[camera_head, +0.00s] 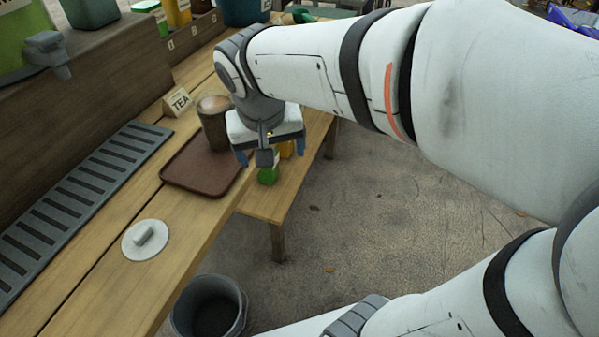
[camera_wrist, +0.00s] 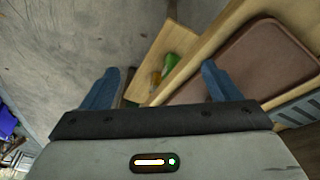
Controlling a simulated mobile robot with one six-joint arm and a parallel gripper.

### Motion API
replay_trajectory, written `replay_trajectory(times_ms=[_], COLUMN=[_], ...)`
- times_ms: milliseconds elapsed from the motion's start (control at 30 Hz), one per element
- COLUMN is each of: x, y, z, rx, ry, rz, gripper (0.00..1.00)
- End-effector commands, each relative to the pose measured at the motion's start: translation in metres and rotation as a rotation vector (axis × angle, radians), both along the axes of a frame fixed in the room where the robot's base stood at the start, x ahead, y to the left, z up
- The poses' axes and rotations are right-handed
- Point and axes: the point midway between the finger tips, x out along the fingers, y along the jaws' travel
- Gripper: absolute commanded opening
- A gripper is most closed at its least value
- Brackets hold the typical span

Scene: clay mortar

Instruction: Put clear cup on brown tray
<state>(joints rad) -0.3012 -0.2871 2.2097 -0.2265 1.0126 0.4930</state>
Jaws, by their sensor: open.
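The clear cup (camera_head: 213,125) holds a brown drink and has a pale top. It is upright in the head view, and its base appears to rest on the far part of the brown tray (camera_head: 190,172). My gripper partly covers its right side. The tray lies flat on the wooden counter, and a bare part of it shows at the right of the wrist view (camera_wrist: 262,62). My gripper (camera_head: 271,152) is open and empty, pointing down to the right of the cup, past the tray's edge. Its two blue fingers are apart in the wrist view (camera_wrist: 160,72). The cup is not visible there.
A TEA sign (camera_head: 178,101) stands behind the cup. A grey drain grate (camera_head: 85,205) and a white round lid (camera_head: 145,240) lie on the counter. Green and yellow items (camera_head: 268,174) sit on a lower bench below my gripper. A grey bin (camera_head: 209,308) stands on the floor.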

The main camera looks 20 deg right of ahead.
Motion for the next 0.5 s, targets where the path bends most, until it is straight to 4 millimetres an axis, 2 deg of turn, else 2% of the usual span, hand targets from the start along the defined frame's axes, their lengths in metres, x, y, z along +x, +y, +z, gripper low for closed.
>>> replay_trajectory(times_ms=[33, 100, 200, 300, 500], x=[-0.015, -0.035, -0.058, -0.072, -0.077], y=[-0.018, -0.034, -0.047, -0.055, -0.06], z=[-0.021, -0.045, -0.071, -0.085, -0.091], rx=[0.014, 0.039, 0.073, 0.096, 0.106], ry=[0.045, 0.096, 0.141, 0.162, 0.169], rz=[0.004, 0.032, 0.062, 0.08, 0.092], gripper=[0.83, 0.83, 0.83, 0.83, 0.83])
